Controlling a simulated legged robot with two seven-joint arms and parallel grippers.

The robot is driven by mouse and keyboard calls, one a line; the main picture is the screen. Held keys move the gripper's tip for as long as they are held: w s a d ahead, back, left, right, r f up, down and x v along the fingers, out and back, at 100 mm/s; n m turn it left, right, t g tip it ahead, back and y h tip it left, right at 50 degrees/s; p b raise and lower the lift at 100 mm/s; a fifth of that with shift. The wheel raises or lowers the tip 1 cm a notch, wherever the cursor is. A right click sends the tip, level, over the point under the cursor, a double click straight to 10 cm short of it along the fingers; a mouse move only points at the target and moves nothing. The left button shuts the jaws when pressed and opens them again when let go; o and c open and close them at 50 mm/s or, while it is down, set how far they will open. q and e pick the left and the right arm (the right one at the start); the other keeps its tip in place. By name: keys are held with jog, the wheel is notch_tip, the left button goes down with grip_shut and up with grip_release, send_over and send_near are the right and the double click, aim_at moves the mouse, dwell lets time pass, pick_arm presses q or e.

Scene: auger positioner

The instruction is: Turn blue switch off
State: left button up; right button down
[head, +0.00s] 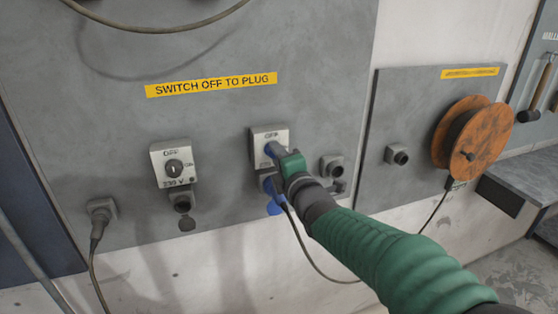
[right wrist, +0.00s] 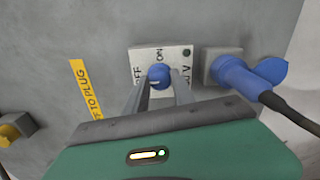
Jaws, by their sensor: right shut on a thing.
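The blue switch is a round blue knob (right wrist: 159,76) on a white box (right wrist: 142,57) marked OFF and ON. In the right wrist view the two fingers of my right gripper (right wrist: 160,92) lie on either side of the knob, shut on it. In the head view the white box (head: 268,136) is on the grey wall panel, and my right gripper (head: 277,153) reaches it from the lower right, hiding most of the knob. Which mark the knob points to I cannot tell. My left gripper is not in view.
A blue plug (right wrist: 245,78) with a dark cable sits in the socket beside the switch box, close to my gripper. An orange cable reel (head: 481,130) hangs at the right. A yellow label (head: 211,85) is above.

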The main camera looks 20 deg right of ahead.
dwell(0.4)
jog(key=c, duration=1.3)
grip_release()
jog(key=shift+f, duration=0.1)
jog(key=shift+o, duration=1.2)
jog(key=shift+w, duration=0.2)
jog(key=shift+s, duration=0.1)
